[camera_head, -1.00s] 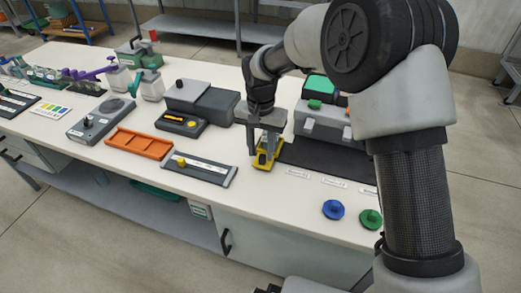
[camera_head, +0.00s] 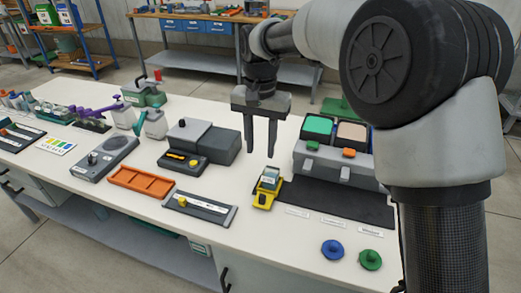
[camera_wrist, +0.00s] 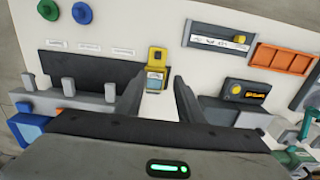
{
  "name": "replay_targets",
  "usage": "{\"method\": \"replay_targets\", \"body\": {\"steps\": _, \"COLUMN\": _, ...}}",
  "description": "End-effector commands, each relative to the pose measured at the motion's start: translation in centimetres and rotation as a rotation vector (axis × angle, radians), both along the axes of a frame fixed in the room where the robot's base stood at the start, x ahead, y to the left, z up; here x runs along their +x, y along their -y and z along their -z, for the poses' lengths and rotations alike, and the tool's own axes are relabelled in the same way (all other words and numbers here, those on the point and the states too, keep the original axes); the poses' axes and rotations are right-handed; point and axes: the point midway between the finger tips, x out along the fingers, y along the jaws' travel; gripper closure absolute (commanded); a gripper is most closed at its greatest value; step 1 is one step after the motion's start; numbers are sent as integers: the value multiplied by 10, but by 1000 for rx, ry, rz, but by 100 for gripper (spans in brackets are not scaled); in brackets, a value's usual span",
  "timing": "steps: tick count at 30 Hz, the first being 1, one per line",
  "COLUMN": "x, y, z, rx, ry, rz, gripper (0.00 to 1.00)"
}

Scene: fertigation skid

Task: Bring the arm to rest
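My gripper (camera_head: 259,138) hangs above the white bench, fingers pointing down and apart, with nothing between them. In the wrist view its two fingers (camera_wrist: 159,95) also stand apart with clear space between. A yellow device with a grey top (camera_head: 267,187) stands on the bench below and slightly right of the fingertips, at the left end of a black mat. The same yellow device (camera_wrist: 156,54) shows beyond the fingertips in the wrist view. My gripper does not touch it.
The grey unit with green and beige tops (camera_head: 333,163) stands right of my gripper. A dark grey box (camera_head: 213,136), an orange tray (camera_head: 140,179) and a grey slide rail (camera_head: 199,208) lie left. Blue (camera_head: 332,250) and green (camera_head: 370,259) knobs lie near the front edge.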

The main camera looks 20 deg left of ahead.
Motion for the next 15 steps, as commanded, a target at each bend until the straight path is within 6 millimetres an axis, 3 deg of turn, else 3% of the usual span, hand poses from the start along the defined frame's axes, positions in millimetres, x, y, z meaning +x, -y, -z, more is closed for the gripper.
{"method": "replay_targets", "body": {"steps": 11, "x": 0, "y": 1, "z": 0, "rx": 0, "ry": 1, "rz": 0, "gripper": 66}}
{"method": "replay_targets", "body": {"steps": 15, "x": 0, "y": 23, "z": -19, "rx": 7, "ry": 29, "rz": 0, "gripper": 66}}
